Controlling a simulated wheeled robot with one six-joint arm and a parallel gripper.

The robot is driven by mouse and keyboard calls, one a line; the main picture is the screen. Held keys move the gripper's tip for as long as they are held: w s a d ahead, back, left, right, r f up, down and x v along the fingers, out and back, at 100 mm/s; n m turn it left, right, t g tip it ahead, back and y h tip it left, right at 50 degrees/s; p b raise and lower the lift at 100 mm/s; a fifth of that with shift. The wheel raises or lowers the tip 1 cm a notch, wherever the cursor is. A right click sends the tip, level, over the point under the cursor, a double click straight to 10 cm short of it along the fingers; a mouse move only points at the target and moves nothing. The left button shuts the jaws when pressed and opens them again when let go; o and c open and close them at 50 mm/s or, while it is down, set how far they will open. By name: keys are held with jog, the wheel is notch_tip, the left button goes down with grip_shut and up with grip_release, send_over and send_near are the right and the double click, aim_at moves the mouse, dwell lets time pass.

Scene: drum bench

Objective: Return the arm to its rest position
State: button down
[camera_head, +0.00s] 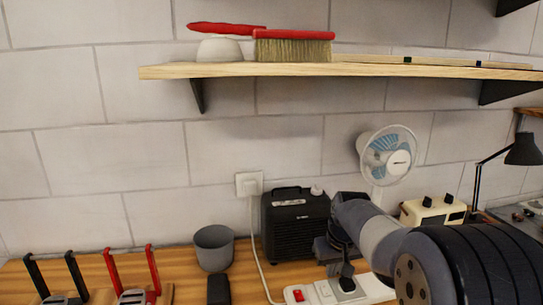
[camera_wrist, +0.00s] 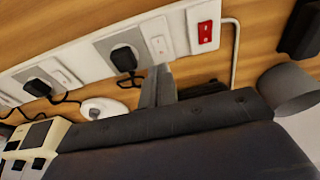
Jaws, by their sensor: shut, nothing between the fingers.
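My arm reaches in from the lower right in the head view, over the back of the wooden bench (camera_head: 185,290). My gripper (camera_head: 334,268) points down above the white power strip (camera_head: 325,293), in front of the black speaker-like box (camera_head: 290,225). In the wrist view the grey fingers of my gripper (camera_wrist: 159,84) are together with nothing between them. The power strip (camera_wrist: 75,62) shows beyond them. In the head view my arm hides part of the black box. I cannot tell whether the fingertips touch anything.
A grey pot (camera_head: 213,248) stands left of the black box. A fan (camera_head: 388,155), a cream box (camera_head: 433,211) and a black lamp (camera_head: 521,150) stand to the right. A wooden shelf (camera_head: 225,70) with a red brush (camera_head: 293,46) hangs above. Red-handled (camera_head: 153,270) and black-handled holders stand at left.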

jog(key=s+v, duration=0.2)
jog(key=v, duration=0.5)
send_over(327, 293)
notch_tip(327, 293, down, 10)
jog(key=shift+s+r, duration=0.1)
jog(key=shift+r, duration=0.1)
jog(key=shift+f+b, duration=0.1)
jog(key=shift+b, duration=0.5)
jog(key=b, duration=0.2)
jog(key=shift+s+r+b, duration=0.1)
jog(key=shift+r+b, duration=0.15)
jog(key=shift+b, duration=0.05)
